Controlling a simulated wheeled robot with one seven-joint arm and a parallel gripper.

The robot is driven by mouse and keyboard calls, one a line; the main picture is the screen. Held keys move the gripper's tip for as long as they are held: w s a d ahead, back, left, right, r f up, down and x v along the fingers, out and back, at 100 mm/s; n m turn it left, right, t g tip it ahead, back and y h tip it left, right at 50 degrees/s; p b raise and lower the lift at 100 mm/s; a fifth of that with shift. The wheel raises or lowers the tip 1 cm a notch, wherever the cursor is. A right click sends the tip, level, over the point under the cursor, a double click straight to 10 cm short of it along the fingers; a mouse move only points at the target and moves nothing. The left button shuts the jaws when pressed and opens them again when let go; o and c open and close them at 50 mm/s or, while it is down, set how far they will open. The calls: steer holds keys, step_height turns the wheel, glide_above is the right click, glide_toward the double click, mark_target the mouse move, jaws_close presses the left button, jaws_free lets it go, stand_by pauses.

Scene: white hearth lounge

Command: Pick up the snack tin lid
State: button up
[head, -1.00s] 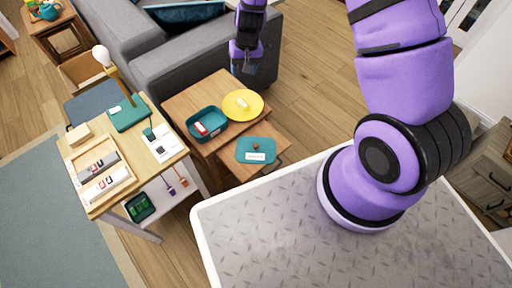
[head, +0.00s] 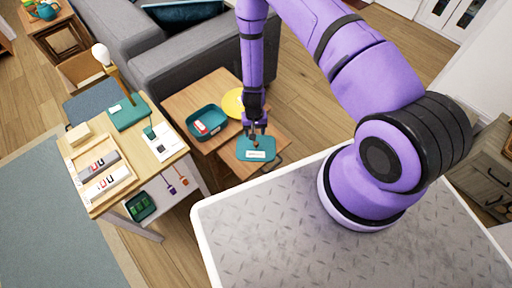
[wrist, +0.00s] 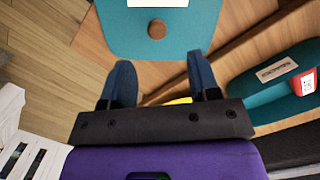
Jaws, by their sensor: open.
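The snack tin lid (head: 259,155) is a flat teal rectangle with rounded corners, a white label and a small brown knob. It lies on the lower wooden table. In the wrist view, the lid (wrist: 190,42) is at the top with its round knob (wrist: 157,29) facing up. My gripper (head: 256,131) is open and empty, pointing down close to the knob, partly hiding the lid's far side. In the wrist view, the two dark blue fingertips (wrist: 160,72) are apart, with the knob beyond them and not between them. The open teal tin (head: 222,129) stands on the higher table.
The tin (wrist: 262,92) holds a red-and-white packet (head: 200,127). A yellow plate (head: 232,104) is behind it, partly hidden by my arm. A grey sofa (head: 190,60) stands behind. A desk (head: 172,151) with a tray and a lamp is at left.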

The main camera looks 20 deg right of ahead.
mark_target(256, 143)
steer(key=shift+s+f, duration=0.2)
steer(key=shift+f, duration=1.2)
steer(key=shift+s+f, duration=0.2)
steer(key=shift+f, duration=1.2)
steer(key=shift+s+f, duration=0.2)
steer(key=shift+f, duration=1.2)
steer(key=c, duration=1)
